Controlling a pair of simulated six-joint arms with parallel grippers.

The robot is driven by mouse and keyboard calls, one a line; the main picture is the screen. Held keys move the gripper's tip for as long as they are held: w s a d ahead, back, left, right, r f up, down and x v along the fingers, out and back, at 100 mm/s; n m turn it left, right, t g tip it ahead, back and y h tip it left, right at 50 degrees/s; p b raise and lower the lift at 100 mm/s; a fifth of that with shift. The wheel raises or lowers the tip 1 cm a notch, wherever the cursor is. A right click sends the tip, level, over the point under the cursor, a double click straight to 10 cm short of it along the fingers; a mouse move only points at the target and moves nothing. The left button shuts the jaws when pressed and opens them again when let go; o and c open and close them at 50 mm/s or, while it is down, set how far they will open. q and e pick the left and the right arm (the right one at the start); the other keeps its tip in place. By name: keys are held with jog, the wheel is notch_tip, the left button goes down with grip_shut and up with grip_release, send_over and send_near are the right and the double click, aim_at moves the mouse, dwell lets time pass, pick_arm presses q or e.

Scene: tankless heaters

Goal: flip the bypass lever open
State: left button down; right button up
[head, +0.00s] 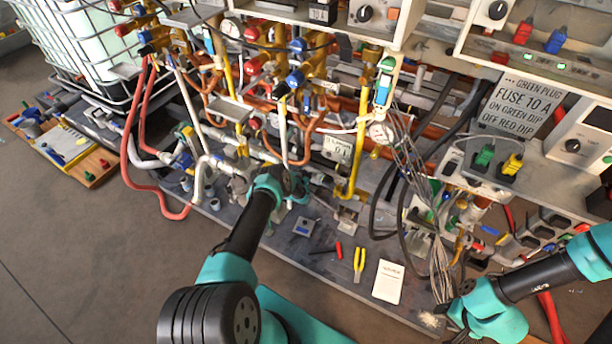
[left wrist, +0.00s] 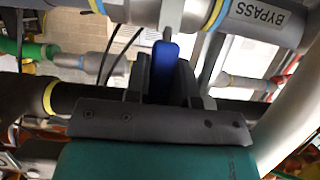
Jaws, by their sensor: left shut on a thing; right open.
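The bypass lever (left wrist: 164,72) has a blue handle and shows in the left wrist view, below a grey pipe (left wrist: 235,22) labelled BYPASS. My left gripper (left wrist: 165,88) is shut on the blue handle, with a dark finger on each side of it. In the head view my left gripper (head: 279,183) reaches in among the lower pipes, and the lever there is hidden or too small to tell. My right gripper (head: 450,309) is open at the lower right, near the board's front edge and apart from the lever.
Copper, red and yellow pipes crowd around my left gripper. Yellow pliers (head: 359,262), a red-handled tool (head: 339,250) and a white booklet (head: 388,282) lie on the grey base board (head: 315,265). A bundle of loose wires (head: 440,270) hangs beside my right gripper. A sign (head: 521,104) stands upper right.

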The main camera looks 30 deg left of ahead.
pick_arm(q)
jog(key=shift+d, duration=0.2)
jog(key=shift+w+d+f+m+y, duration=0.1)
jog(key=shift+d+f+m+y, duration=0.1)
jog(key=shift+d+m+y, duration=0.5)
jog(key=shift+s+d+f+m+y, duration=0.1)
jog(key=shift+d+f+m+y, duration=0.15)
jog(key=shift+d+m+y, duration=0.5)
jog(key=shift+w+d+f+m+y, duration=0.15)
jog(key=shift+d+m+y, duration=0.25)
jog(key=shift+m, duration=0.55)
jog(key=c, duration=1)
grip_release()
jog(key=shift+o, duration=0.2)
jog(key=v, duration=1.7)
jog(key=shift+s, duration=0.3)
